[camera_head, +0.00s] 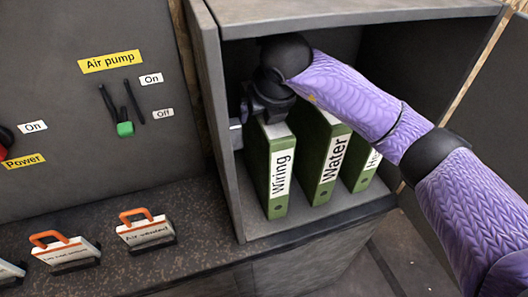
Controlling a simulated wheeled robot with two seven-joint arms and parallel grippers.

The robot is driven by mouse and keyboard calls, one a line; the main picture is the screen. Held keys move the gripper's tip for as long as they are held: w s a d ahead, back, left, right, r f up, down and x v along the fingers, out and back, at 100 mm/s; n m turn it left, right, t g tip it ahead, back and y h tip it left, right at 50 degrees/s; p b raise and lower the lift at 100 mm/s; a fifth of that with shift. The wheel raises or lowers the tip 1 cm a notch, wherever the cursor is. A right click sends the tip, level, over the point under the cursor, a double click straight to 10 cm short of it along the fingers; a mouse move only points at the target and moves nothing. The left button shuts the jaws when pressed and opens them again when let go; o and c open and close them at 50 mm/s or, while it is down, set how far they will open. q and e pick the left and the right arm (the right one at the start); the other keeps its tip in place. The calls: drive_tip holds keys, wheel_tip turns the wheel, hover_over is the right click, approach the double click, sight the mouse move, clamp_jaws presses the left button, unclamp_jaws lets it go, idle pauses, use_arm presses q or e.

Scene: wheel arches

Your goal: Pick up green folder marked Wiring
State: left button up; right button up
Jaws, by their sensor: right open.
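The green folder marked Wiring (281,172) stands upright at the left end of the open cabinet shelf, its white label facing me. My right arm, in a purple sleeve, reaches in from the right. My right gripper (268,108) is at the top of the Wiring folder. It is open, and its fingers are partly hidden behind the wrist and at the folder's top edge. I cannot tell whether they touch the folder. My left gripper is not in view.
A green folder marked Water (330,160) stands to the right of Wiring, with another green folder (366,168) beyond it. The cabinet's left wall (212,100) is close to my gripper. Orange-handled items (146,230) stand on the counter, below a switch panel marked Air pump (110,62).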

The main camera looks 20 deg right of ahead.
drive_tip(key=shift+f, duration=0.15)
clamp_jaws()
idle(0.6)
